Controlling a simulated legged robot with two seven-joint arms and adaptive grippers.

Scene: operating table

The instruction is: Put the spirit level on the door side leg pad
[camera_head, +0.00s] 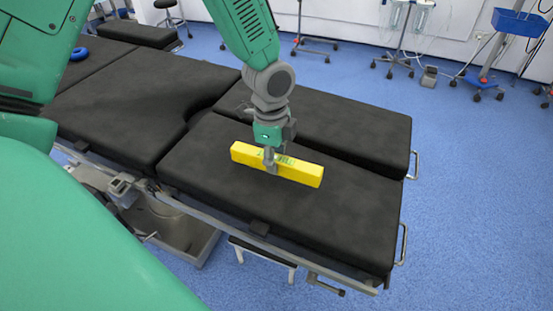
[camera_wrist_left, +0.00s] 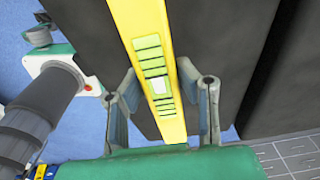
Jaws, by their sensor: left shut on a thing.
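The yellow spirit level (camera_head: 300,171) is over the near leg pad (camera_head: 330,222) of the black operating table, lying roughly flat and slanted across it. Whether it touches the pad or hangs just above it, I cannot tell. My left gripper (camera_head: 270,160) points down and is shut on the level near its middle. In the left wrist view the level (camera_wrist_left: 140,25) runs between the two fingers, with its green vial markings visible. The far leg pad (camera_head: 365,125) lies beside the near one, across a narrow gap, and is bare. My right gripper is not in view.
The table's body section (camera_head: 130,105) adjoins the leg pads on the left and holds a blue ring (camera_head: 79,54) at its far end. Metal side rails and handles (camera_head: 403,245) edge the table. Wheeled stands (camera_head: 395,50) stand on the blue floor behind.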

